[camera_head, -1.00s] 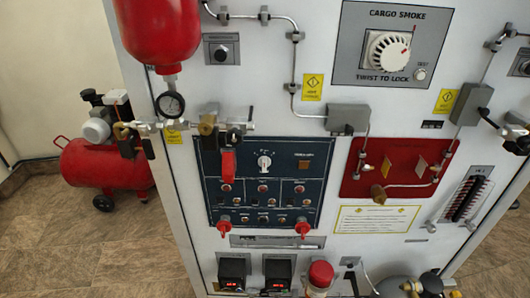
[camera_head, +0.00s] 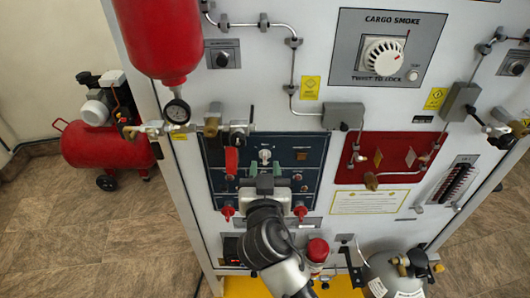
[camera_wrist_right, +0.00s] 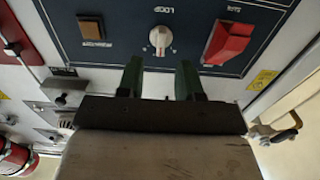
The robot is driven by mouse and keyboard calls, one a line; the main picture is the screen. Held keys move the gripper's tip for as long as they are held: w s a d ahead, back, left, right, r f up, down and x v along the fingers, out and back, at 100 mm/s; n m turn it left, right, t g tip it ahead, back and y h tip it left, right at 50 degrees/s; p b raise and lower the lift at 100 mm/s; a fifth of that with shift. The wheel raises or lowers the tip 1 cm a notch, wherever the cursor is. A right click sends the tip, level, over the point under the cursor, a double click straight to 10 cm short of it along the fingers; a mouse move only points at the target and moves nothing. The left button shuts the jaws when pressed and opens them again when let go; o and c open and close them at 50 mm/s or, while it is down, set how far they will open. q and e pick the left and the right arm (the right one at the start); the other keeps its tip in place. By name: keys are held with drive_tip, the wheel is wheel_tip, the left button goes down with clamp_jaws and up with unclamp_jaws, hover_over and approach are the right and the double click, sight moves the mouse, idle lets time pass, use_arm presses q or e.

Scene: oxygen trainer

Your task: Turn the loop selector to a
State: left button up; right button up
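The loop selector is a small white rotary knob (camera_head: 264,156) on the dark blue panel (camera_head: 312,155). In the right wrist view the knob (camera_wrist_right: 161,37) sits under the label LOOP, just beyond and between my fingertips. My right gripper (camera_head: 264,173) is in front of the panel, just below the knob. In the right wrist view my right gripper (camera_wrist_right: 158,68) has its two green fingers apart with nothing between them. A gap shows between the fingertips and the knob. My arm hides the lower middle of the panel. My left gripper is not in view.
A red switch cover (camera_wrist_right: 229,42) and a brown square button (camera_wrist_right: 91,28) flank the knob in the right wrist view. A gauge and brass valve (camera_head: 211,125) project above the panel. Red-capped knobs (camera_head: 300,212) stick out at its lower edge.

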sight(265, 157)
drive_tip(key=shift+w+p, duration=0.4)
drive_tip(key=shift+w, duration=1.4)
clamp_jaws()
